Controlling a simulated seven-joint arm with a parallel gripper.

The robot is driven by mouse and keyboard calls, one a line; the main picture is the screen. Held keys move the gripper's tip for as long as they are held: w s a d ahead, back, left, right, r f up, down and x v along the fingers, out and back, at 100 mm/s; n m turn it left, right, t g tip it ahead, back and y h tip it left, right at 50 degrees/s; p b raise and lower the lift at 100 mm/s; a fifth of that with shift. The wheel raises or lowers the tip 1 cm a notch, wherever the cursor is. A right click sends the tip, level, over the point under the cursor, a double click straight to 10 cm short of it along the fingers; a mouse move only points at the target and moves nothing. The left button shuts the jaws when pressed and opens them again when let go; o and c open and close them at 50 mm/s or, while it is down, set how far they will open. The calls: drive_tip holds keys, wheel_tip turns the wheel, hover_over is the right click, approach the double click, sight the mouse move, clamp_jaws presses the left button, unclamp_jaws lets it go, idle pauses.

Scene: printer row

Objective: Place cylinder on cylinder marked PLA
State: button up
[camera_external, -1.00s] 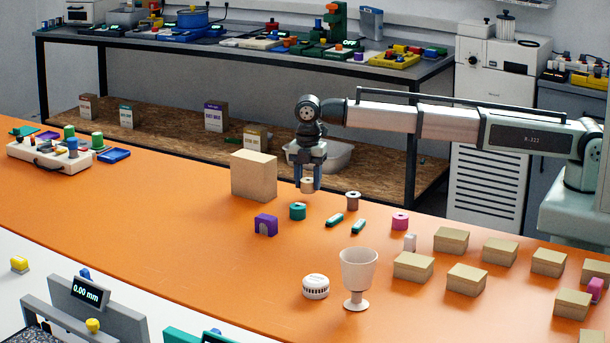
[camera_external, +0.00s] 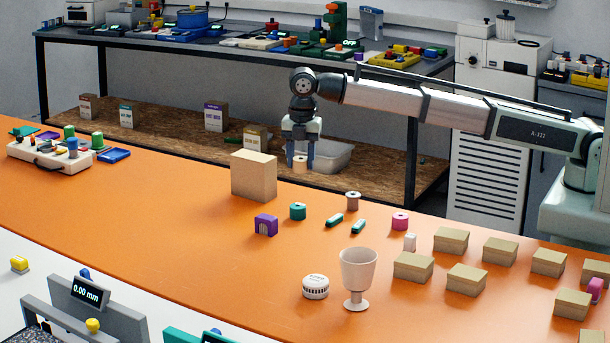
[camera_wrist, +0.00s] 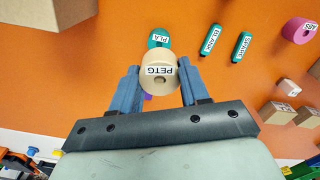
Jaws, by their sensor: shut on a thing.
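My gripper (camera_external: 300,165) is shut on a beige cylinder (camera_external: 300,161) and holds it in the air above the orange table. In the wrist view the held cylinder (camera_wrist: 158,72) sits between both fingers and its label reads PETG, upside down. The teal cylinder (camera_external: 297,211) stands on the table below and apart from the held one. In the wrist view the teal cylinder (camera_wrist: 158,38) bears the label PLA and is partly hidden behind the held cylinder.
A tall tan box (camera_external: 254,176) stands left of the gripper. A purple arch (camera_external: 265,225) sits near the teal cylinder. Two teal bars (camera_external: 335,220), a pinkish-brown cylinder (camera_external: 353,201) and a pink cylinder (camera_external: 400,221) lie to the right. A goblet (camera_external: 358,268) stands in front.

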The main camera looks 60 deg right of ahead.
sight(297, 160)
drive_tip(key=shift+w+a+r, duration=0.2)
drive_tip(key=shift+a+r, duration=0.25)
drive_tip(key=shift+a, duration=0.35)
drive_tip(key=shift+m, duration=0.5)
drive_tip(key=shift+s+d+m, duration=0.1)
drive_tip(key=shift+d+m, duration=0.05)
drive_tip(key=shift+m, duration=0.25)
drive_tip(key=shift+f, duration=5.05)
drive_tip(key=shift+f, duration=0.15)
drive_tip(key=o, duration=1)
drive_tip(key=shift+o, duration=0.2)
wheel_tip(297, 160, up, 12)
drive_tip(key=shift+r, duration=0.2)
